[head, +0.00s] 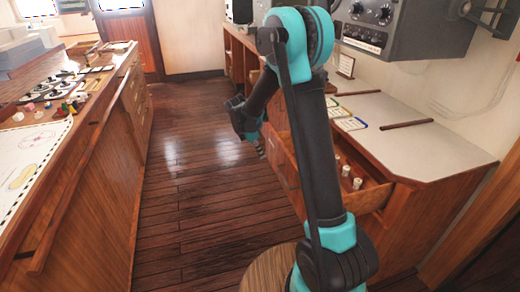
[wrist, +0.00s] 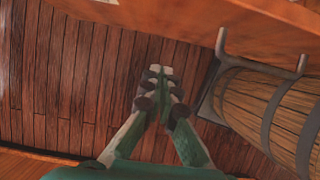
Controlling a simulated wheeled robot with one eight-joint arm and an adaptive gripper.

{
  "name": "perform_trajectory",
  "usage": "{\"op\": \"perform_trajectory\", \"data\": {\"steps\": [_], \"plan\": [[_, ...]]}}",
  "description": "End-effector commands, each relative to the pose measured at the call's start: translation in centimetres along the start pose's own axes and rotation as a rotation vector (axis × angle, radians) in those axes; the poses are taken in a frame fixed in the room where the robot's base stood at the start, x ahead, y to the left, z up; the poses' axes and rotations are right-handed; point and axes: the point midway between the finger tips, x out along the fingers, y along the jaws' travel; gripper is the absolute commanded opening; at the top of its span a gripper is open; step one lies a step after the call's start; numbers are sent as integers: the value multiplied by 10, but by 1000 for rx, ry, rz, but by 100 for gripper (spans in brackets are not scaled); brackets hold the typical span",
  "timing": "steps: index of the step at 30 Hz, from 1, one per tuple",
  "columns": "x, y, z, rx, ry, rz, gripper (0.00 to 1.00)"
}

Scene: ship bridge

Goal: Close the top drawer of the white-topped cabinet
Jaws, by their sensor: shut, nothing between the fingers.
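The white-topped cabinet (head: 425,135) stands along the right wall in the head view. Its top drawer (head: 376,196) is pulled out toward the aisle, with small white-capped items inside. My arm hides part of the drawer. My gripper (head: 260,148) hangs over the aisle at the left of the drawer's front, apart from it as far as I can tell. In the wrist view my gripper (wrist: 157,78) is shut and empty above the floor. A wooden panel (wrist: 200,18) with a grey handle (wrist: 262,66) crosses the top right there, probably the drawer front.
A wooden barrel (wrist: 262,98) stands at the right in the wrist view; its round top (head: 266,270) shows low in the head view. A chart counter (head: 75,185) lines the left. The plank floor (head: 185,180) between is clear. A grey console (head: 405,40) hangs above the cabinet.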

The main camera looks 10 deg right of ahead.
Motion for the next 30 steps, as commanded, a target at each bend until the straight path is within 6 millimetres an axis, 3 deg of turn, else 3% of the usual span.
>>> {"op": "perform_trajectory", "data": {"steps": [8,15,30], "plan": [[55,0,0,2,0,0,0],[65,0,30,4,1,0,0],[67,0,38,2,1,0,0]]}}
